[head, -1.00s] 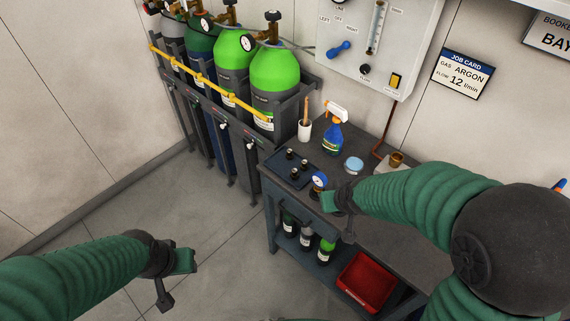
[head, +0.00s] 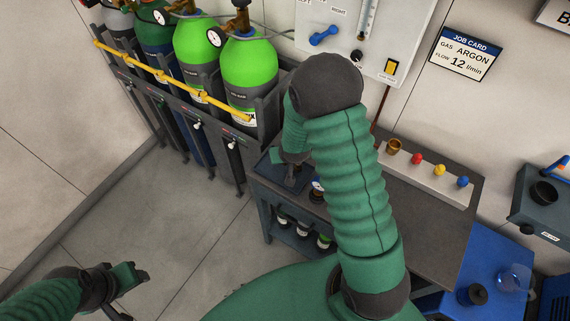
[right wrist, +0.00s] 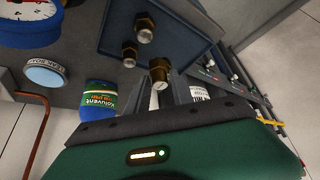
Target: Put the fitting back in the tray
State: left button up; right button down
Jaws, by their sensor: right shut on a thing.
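My right gripper (head: 288,172) is over the dark blue tray (head: 264,163) on the bench; my arm hides much of that area in the head view. In the right wrist view it is shut on a brass fitting (right wrist: 159,70), close to the tray (right wrist: 190,32). Two other brass fittings, one (right wrist: 145,28) and a smaller one (right wrist: 130,53), stand on the tray. I cannot tell whether the held fitting touches the tray. My left gripper (head: 132,280) hangs over open floor at lower left, seemingly empty; its jaw opening is unclear.
A strip with coloured knobs (head: 428,180) lies at the bench back.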

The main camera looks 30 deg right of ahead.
aim_at(285, 164)
jog(key=f, duration=0.2)
jog(key=w+f, duration=0.1)
jog(key=f, duration=0.2)
jog(key=shift+a, duration=0.1)
jog(key=shift+f, duration=0.25)
jog(key=shift+s+r, duration=0.15)
jog(key=shift+s, duration=0.15)
jog(key=c, duration=1.5)
grip_release()
jog(key=shift+f, duration=0.2)
jog(key=shift+c, duration=0.2)
jog(key=shift+o, duration=0.8)
jog(key=shift+w, duration=0.2)
jog(key=shift+r, duration=0.1)
